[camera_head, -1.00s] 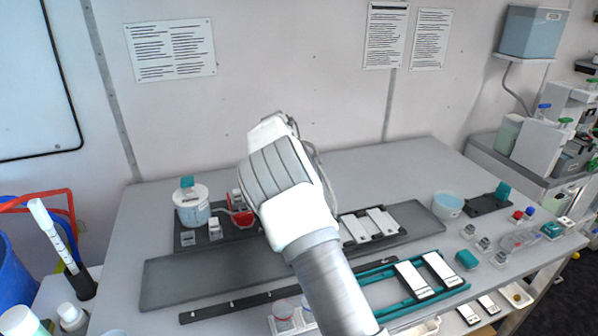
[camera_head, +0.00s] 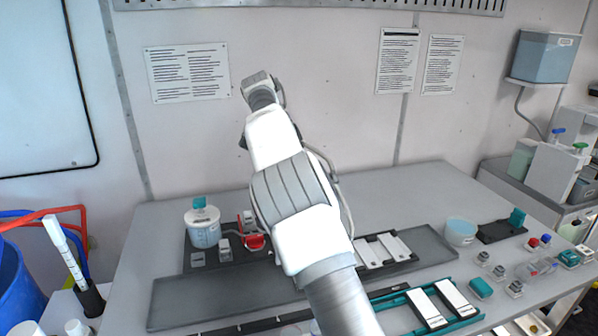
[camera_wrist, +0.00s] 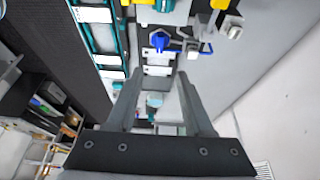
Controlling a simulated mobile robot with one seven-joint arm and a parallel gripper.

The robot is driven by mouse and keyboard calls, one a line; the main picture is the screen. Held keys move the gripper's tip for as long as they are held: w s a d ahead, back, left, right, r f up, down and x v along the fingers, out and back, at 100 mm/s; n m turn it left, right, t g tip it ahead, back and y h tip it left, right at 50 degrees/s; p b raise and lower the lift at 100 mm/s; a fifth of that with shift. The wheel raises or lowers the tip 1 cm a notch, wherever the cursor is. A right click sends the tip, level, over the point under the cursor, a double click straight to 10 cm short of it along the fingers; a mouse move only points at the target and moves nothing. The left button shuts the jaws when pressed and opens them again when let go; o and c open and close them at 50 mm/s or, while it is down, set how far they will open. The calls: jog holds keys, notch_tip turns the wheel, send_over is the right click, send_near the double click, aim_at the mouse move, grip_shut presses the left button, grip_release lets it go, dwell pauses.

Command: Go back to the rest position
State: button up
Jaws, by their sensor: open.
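My arm rises over the middle of the workbench (camera_head: 420,190) in the head view, with its wrist end raised in front of the back wall. The fingers do not show clearly there. In the wrist view, my gripper (camera_wrist: 160,90) shows two fingers standing apart with nothing held between them. Past the fingers, the wrist view shows a blue part (camera_wrist: 160,41) and white modules lying beyond, apart from the gripper.
On the bench are a lidded tub (camera_head: 203,228) at left, a red part (camera_head: 254,242), a dark mat (camera_head: 215,294), a teal frame (camera_head: 400,310) with white modules, and a bowl (camera_head: 461,231) at right. Bare bench lies along the back.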

jog(key=shift+d+r, duration=0.1)
jog(key=s+d+r+n+t+y, duration=0.1)
jog(key=s+d+r+n+y, duration=0.15)
jog(key=s+d+r, duration=0.4)
jog(key=s+d+r+n+t+y, duration=0.1)
jog(key=s+d+r+n+y, duration=0.2)
jog(key=s, duration=0.7)
jog(key=s+f+n+t, duration=0.1)
jog(key=s+f+n, duration=0.1)
jog(key=s, duration=0.6)
jog(key=s+a+f+n+t, duration=0.1)
jog(key=s+f+n, duration=0.2)
jog(key=s+n, duration=0.2)
jog(key=s+f+n+h, duration=0.1)
jog(key=s+f+n, duration=0.2)
jog(key=s, duration=0.7)
jog(key=shift+s+a+t, duration=0.35)
jog(key=shift+a+t, duration=0.05)
